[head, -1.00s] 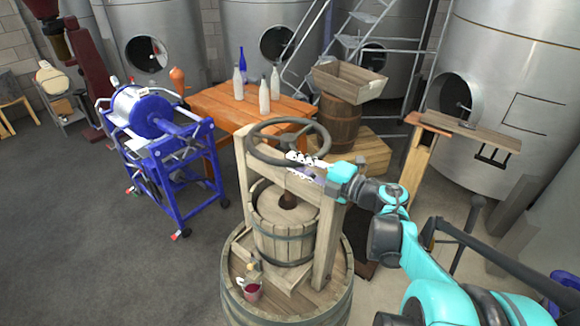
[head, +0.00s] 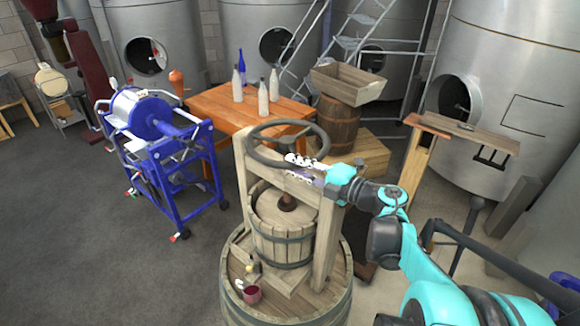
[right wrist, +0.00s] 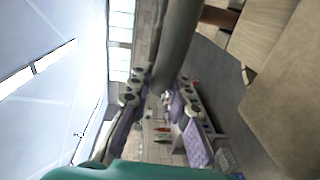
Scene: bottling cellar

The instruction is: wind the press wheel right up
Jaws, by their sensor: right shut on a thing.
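The press wheel (head: 262,157) is a dark, spoked ring lying flat above the wooden crossbeam (head: 270,172) of the basket press. Its screw (head: 287,202) goes down to the round wooden lid (head: 270,213) in the slatted basket (head: 284,247). My right gripper (head: 296,164) is at the near right rim of the wheel, just above the beam, and is shut on the rim. In the right wrist view the grey rim (right wrist: 176,50) runs between the fingers of my right gripper (right wrist: 160,95). My left gripper is out of view.
The press stands on a large barrel (head: 240,308) with a red cup (head: 252,295) on top. A blue-framed machine (head: 170,170) stands left. An orange table (head: 215,105) with several bottles and a wooden barrel (head: 338,122) stand behind. The floor (head: 90,235) at left is clear.

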